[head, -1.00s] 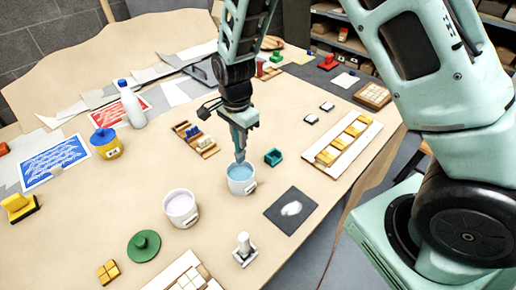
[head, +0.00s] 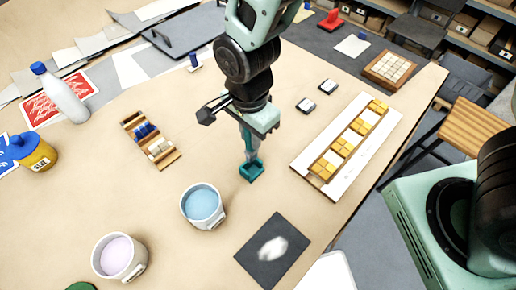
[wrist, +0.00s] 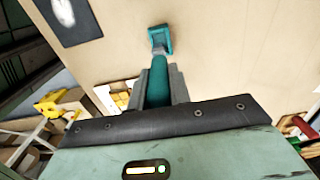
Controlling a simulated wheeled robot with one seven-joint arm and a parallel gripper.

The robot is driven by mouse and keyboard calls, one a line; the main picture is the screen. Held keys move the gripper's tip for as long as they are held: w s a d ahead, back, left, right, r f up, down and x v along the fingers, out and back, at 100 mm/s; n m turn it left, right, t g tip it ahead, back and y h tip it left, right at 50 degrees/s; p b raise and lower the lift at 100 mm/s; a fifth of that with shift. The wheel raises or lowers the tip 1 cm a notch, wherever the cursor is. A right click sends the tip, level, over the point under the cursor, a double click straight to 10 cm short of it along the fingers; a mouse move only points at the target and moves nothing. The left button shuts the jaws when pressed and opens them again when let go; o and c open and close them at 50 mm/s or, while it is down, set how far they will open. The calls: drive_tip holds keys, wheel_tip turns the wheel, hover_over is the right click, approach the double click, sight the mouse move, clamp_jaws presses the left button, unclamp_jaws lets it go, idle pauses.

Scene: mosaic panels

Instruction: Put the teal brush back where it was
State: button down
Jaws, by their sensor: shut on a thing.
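The teal brush (wrist: 158,80) is held upright between the fingers of my gripper (wrist: 158,90), its shaft showing in the wrist view.
A white cup of blue liquid (head: 204,225) stands just left of the holder, with a cup of pale lilac liquid (head: 120,272) beyond it. A dark sheet with a white blot (head: 250,262) lies in front. A white panel with yellow tiles (head: 315,180) is on the right.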

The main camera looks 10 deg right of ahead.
sight(251, 153)
drive_tip(key=shift+f+p, duration=0.7)
drive_tip(key=shift+f, duration=2.65)
drive_tip(key=shift+f, duration=0.2)
drive_tip(key=c, duration=1.3)
unclamp_jaws()
drive_tip(key=shift+r, duration=0.15)
